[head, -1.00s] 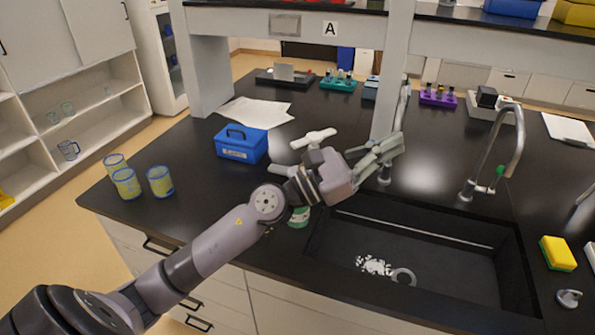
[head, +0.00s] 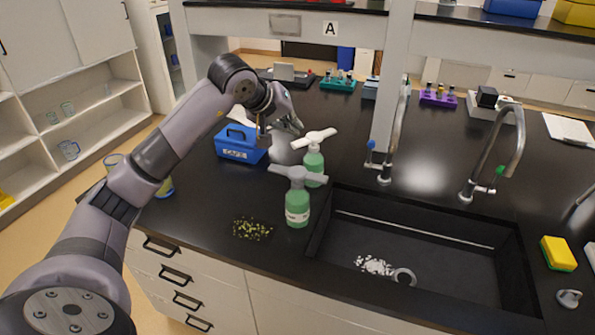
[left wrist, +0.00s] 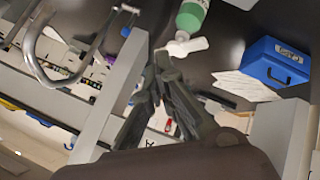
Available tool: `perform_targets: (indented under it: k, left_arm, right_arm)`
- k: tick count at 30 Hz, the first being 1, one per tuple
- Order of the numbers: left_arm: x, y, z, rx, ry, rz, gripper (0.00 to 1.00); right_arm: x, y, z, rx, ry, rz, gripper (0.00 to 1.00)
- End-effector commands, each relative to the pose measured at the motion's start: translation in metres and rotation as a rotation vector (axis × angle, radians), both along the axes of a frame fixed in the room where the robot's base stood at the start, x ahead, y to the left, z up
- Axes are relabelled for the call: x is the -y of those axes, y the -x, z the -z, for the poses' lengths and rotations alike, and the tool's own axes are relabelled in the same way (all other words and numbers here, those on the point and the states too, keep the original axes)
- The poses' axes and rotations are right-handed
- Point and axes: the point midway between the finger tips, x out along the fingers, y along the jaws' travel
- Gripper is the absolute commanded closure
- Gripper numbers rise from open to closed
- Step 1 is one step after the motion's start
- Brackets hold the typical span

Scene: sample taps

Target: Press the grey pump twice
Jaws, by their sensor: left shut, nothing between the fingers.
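Two green pump bottles stand on the black bench left of the sink. The nearer bottle (head: 297,208) carries a grey pump (head: 298,177). The farther bottle (head: 314,164) carries a white pump (head: 314,138); a pale pump head on a green bottle also shows in the left wrist view (left wrist: 182,46). My left gripper (head: 292,122) is shut and empty, behind and left of the pumps, near the blue box. It appears apart from both pumps. In the left wrist view its dark fingers (left wrist: 168,90) point up the picture. My right gripper is not in view.
The blue box (head: 236,154) sits behind-left of the bottles. My left arm partly hides the striped cups (head: 115,160).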

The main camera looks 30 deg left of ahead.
Motion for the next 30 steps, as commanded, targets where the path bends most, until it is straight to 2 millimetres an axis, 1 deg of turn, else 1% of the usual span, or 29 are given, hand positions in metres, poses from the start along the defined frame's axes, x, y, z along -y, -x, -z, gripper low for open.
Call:
perform_targets:
  k: [5, 11, 17, 24, 27, 30]
  left_arm:
    - [0.001, 0.0, 0.002, 0.0, 0.003, 0.001, 1.0]
    - [0.002, 0.0, 0.013, 0.0, 0.004, 0.002, 1.0]
    - [0.002, 0.0, 0.038, -0.001, 0.006, 0.001, 1.0]
    - [0.001, 0.0, 0.073, 0.0, 0.005, 0.0, 1.0]
    - [0.001, 0.0, 0.083, 0.001, 0.002, 0.001, 1.0]
    - [0.001, 0.0, 0.088, 0.001, 0.004, 0.001, 1.0]
  right_arm:
    - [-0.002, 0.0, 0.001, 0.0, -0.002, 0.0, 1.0]
    - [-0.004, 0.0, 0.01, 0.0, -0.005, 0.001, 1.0]
    - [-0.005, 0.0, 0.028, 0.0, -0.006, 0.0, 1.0]
    - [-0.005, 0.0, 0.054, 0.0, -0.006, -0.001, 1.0]
    - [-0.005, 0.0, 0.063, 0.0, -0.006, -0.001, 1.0]
    - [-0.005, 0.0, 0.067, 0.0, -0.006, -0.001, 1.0]
